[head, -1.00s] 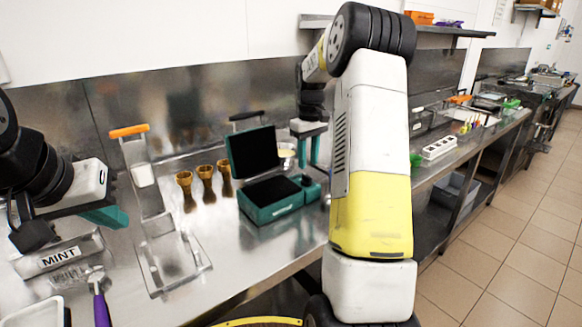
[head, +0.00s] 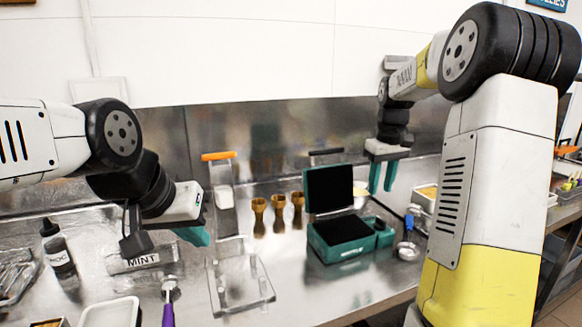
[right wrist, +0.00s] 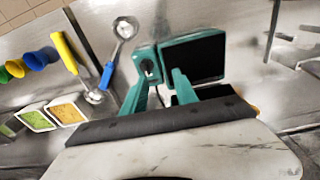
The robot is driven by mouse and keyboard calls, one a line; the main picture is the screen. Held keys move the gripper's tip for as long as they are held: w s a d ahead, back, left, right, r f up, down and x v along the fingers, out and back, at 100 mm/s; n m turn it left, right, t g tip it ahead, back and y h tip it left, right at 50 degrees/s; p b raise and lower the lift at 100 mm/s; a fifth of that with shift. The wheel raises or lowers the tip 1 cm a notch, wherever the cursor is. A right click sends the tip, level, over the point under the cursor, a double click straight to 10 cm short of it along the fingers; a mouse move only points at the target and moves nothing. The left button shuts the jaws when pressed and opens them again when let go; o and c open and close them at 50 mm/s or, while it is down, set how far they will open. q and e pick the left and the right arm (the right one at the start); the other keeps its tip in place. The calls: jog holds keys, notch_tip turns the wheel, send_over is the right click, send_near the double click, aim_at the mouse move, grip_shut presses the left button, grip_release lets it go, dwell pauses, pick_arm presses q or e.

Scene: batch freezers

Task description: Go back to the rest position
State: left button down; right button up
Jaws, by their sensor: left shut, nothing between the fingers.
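My left gripper (head: 198,236) is shut and empty, above the steel counter beside the container labelled MINT (head: 143,261). Its dark wrist comes in from the left. My right gripper (head: 382,176) is open, with its two teal fingers apart and nothing seen between them. It hangs above the counter, behind and to the right of a teal box with a raised black lid (head: 345,236). In the right wrist view, the fingers of the right gripper (right wrist: 158,90) show in front of the same teal box (right wrist: 195,58). My right upper arm hides part of the counter's right side.
An orange-handled rack (head: 220,190) and several brown cone-shaped holders (head: 278,213) stand between my grippers. A purple-handled scoop (head: 168,305), a white tray (head: 110,312) and a dark bottle (head: 57,248) are at the left. A blue-handled scoop (head: 408,240) lies right of the box.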

jog(key=s+a+r+t, duration=0.1)
jog(key=s+a+r, duration=0.15)
jog(key=s, duration=0.25)
jog(key=s+a+r+m+t, duration=0.1)
jog(key=s+a+r, duration=0.1)
jog(key=s+a, duration=0.15)
jog(key=s+a+r+t, duration=0.1)
jog(key=s+a+r, duration=0.1)
jog(key=s, duration=0.3)
jog(key=s+a+f+m+t+y, duration=0.1)
jog(key=s+a, duration=0.1)
jog(key=s, duration=0.4)
jog(key=s+a+f+m+t+y, duration=0.1)
jog(key=s+a+f, duration=0.1)
jog(key=s, duration=0.5)
jog(key=shift+a+f, duration=0.25)
jog(key=shift+a, duration=0.1)
